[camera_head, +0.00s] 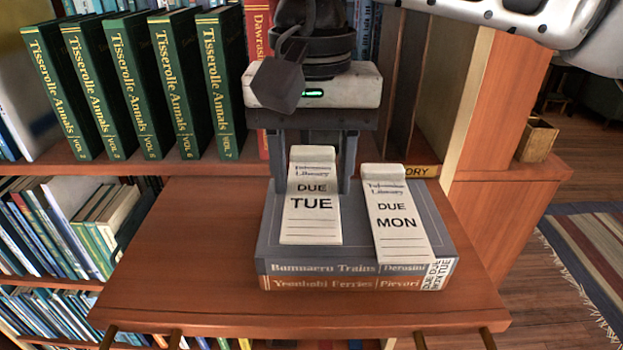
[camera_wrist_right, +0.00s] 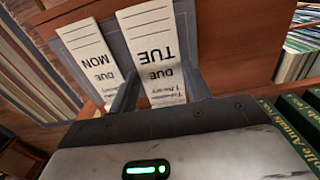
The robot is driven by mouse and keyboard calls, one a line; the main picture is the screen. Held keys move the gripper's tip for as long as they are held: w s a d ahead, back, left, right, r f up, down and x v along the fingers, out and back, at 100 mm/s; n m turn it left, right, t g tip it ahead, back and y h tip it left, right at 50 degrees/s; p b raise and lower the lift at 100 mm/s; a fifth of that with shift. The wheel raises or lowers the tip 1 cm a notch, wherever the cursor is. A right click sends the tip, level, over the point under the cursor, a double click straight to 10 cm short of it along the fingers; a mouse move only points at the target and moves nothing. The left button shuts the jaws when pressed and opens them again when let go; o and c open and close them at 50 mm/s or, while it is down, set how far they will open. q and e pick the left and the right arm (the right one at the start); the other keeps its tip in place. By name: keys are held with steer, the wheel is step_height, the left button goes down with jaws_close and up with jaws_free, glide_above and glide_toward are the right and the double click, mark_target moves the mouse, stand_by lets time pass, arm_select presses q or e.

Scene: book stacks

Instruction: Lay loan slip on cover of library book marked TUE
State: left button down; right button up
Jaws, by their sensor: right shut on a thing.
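A loan slip marked DUE TUE (camera_head: 313,205) is over the left part of the top book's cover; whether it touches is hard to tell. It also shows in the right wrist view (camera_wrist_right: 152,42). My right gripper (camera_head: 315,185) has a finger on each side of this slip's upper part and is shut on it. A DUE MON slip (camera_head: 397,220) lies to its right on the cover. The grey-blue book Bamnaeru Trains (camera_head: 349,260) lies on the brown-spined Yeonbohj Ferries (camera_head: 330,285). My left gripper is out of view.
The books lie on a wooden pull-out shelf (camera_head: 200,270), clear at its left. Green Tisserolle Annals volumes (camera_head: 130,85) and a red book (camera_head: 258,45) stand behind. A wooden upright (camera_head: 480,110) is at the right. More books fill lower shelves.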

steer(key=shift+f, duration=0.95)
steer(key=shift+f, duration=0.1)
steer(key=shift+f, duration=0.15)
steer(key=o, duration=0.7)
steer(key=shift+o, duration=1.1)
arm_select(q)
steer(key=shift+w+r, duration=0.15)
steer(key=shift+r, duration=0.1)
